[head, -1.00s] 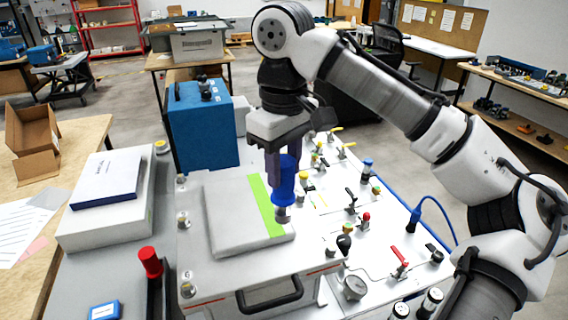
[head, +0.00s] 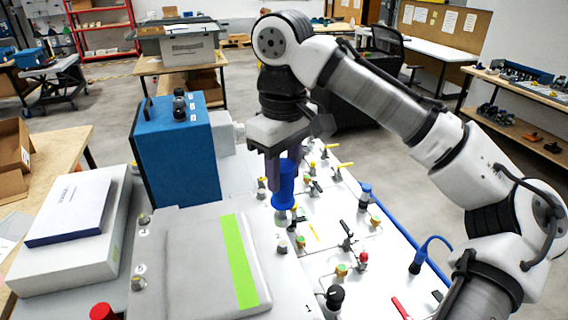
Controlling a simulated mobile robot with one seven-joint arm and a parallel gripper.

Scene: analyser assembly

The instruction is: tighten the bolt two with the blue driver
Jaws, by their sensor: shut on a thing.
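My gripper (head: 275,160) is shut on the blue driver (head: 286,184) and holds it upright, tip down, over the white analyser panel. The driver's lower end (head: 282,217) shows a short grey part below the blue handle. A grey bolt head (head: 282,247) stands on the panel just below the driver in the picture, beside a small mark that looks like a 2. I cannot tell how much gap is between them. Other bolt heads (head: 143,219) stand along the left edge of the panel.
A grey lid with a green stripe (head: 238,262) lies left of the bolt. A blue box (head: 178,150) stands behind it. Knobs, valves and a red-handled lever (head: 401,308) crowd the panel to the right. White boxes (head: 75,235) lie at the left.

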